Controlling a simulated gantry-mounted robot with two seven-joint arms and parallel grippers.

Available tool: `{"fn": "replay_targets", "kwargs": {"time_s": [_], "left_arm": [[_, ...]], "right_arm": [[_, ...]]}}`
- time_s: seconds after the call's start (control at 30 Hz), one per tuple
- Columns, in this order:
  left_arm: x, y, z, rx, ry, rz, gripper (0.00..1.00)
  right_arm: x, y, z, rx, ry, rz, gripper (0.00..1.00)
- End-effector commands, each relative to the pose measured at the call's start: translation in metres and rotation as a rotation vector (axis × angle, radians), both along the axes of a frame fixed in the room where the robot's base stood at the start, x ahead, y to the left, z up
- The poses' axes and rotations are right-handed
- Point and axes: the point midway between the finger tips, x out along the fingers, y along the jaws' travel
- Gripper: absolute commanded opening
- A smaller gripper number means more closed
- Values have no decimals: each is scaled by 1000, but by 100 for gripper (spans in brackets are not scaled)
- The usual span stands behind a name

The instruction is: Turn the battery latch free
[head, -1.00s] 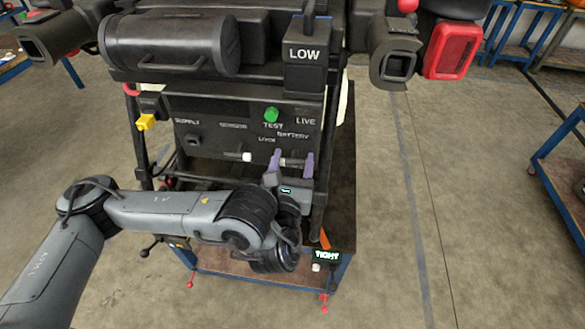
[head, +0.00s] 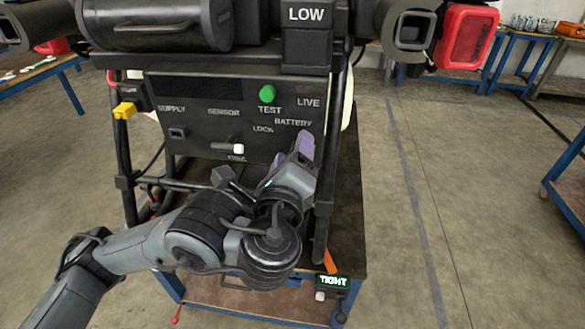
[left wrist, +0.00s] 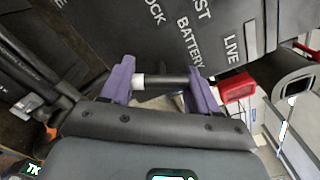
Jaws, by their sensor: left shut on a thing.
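My left gripper (head: 292,153) is at the front panel, below the BATTERY label, with its purple fingers tilted in the head view. In the left wrist view its two fingers (left wrist: 161,88) are shut on the ends of the battery latch (left wrist: 168,80), a short black bar with a white end. The bar lies straight across between the fingers, and the panel labels appear slanted behind it. In the head view the gripper hides the latch. The drone's front panel (head: 200,90) carries the labels SUPPLY, SENSOR, TEST, LIVE, LOCK and BATTERY. My right gripper is not in view.
Another lever with a white knob (head: 238,148) is left of my gripper. A green button (head: 267,93) and a yellow part (head: 124,110) are on the front. Open floor (head: 450,220) lies to the right.

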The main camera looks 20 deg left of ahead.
Motion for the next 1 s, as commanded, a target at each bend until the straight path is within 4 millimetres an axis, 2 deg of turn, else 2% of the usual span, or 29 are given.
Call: {"fn": "replay_targets", "kwargs": {"time_s": [0.03,0.4,0.7,1.0], "left_arm": [[0,-1,-5,-47,-12,-2,30],[0,0,-2,-328,-81,-1,30],[0,0,0,-447,-109,-1,30],[0,0,2,-475,-117,0,30]], "right_arm": [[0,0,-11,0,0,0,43],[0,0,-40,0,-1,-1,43],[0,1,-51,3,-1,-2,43],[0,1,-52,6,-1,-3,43]]}}
